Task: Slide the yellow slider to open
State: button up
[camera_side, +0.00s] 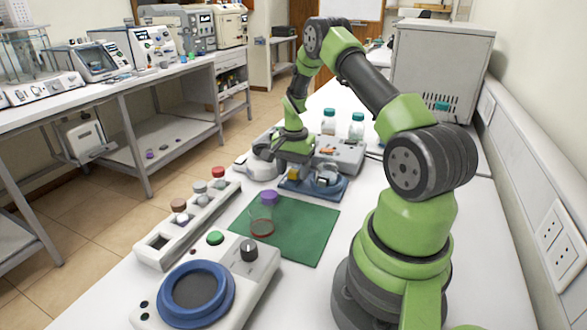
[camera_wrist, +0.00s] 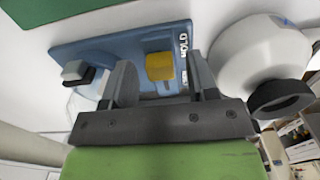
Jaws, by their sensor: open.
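The yellow slider (camera_wrist: 160,67) is a small block on a blue device (camera_wrist: 100,52) with white lettering beside it. In the wrist view it appears between my gripper's two fingers (camera_wrist: 158,66), nearer the right one. My gripper is open, with clear gaps at the slider's sides. I cannot tell whether either finger touches it. In the side view my gripper (camera_side: 295,166) is low over the blue device (camera_side: 328,191), and a bit of the yellow slider (camera_side: 293,173) shows below it. The slider's track is mostly hidden.
A white rounded vessel with a dark end (camera_wrist: 258,62) stands close to the right finger in the wrist view. Two capped bottles (camera_side: 342,125) stand behind my gripper. A green mat (camera_side: 300,232) with a purple-capped jar (camera_side: 263,215) lies in front.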

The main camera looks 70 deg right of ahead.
grip_shut()
jog(key=shift+d, duration=2.7)
grip_release()
jog(key=shift+r, duration=0.1)
notch_tip(320, 180, up, 10)
jog(key=shift+a, duration=0.1)
